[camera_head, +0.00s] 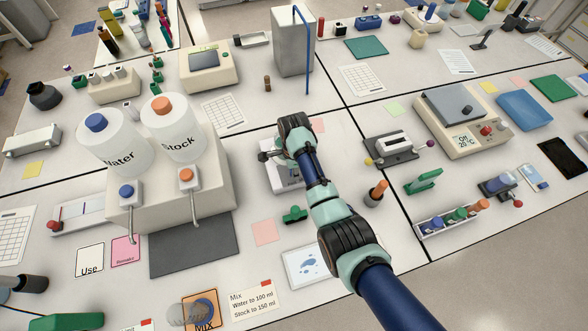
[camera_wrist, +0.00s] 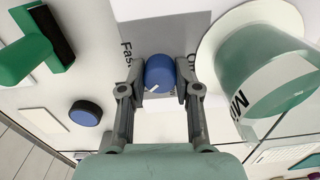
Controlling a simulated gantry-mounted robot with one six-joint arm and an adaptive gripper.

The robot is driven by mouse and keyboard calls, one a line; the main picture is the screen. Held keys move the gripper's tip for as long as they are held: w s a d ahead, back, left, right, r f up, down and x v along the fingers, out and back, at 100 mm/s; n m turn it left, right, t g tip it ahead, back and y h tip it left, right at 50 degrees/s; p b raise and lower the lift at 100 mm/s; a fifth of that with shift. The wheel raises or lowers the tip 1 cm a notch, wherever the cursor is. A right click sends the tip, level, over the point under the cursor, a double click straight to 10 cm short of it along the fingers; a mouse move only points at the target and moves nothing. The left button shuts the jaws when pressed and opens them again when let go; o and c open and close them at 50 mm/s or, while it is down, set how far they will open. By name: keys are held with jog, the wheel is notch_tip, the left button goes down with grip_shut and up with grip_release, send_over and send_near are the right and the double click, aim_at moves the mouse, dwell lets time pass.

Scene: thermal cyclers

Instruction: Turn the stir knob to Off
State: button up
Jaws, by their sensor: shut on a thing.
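The stir knob (camera_wrist: 159,72) is blue with a white pointer line and shows in the wrist view at the upper middle. My gripper (camera_wrist: 162,75) is shut on it, one grey finger on each side. The pointer line points to the lower left of the picture. In the head view my gripper (camera_head: 271,156) is at the pale stirrer body (camera_head: 275,178), and my arm hides the knob.
A greenish clear beaker (camera_wrist: 265,75) marked "Mi…" stands on a round white plate close to the right finger. A green object (camera_wrist: 38,45) and a dark blue disc (camera_wrist: 85,113) lie to the left. White Water (camera_head: 110,150) and Stock (camera_head: 175,135) bottles stand left of my arm.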

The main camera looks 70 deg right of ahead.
jog(key=shift+r+n, duration=0.1)
jog(key=shift+n, duration=0.3)
grip_shut()
jog(key=shift+n+p, duration=0.75)
jog(key=shift+n, duration=0.25)
jog(key=n+p, duration=0.1)
jog(key=n, duration=0.4)
jog(key=shift+p, duration=0.4)
jog(key=n, duration=0.4)
jog(key=shift+p, duration=0.4)
jog(key=n, duration=0.4)
jog(key=shift+s+n+p, duration=0.1)
jog(key=shift+n+p, duration=0.2)
jog(key=n, duration=0.6)
jog(key=shift+p, duration=0.3)
jog(key=n, duration=0.5)
jog(key=shift+n, duration=0.3)
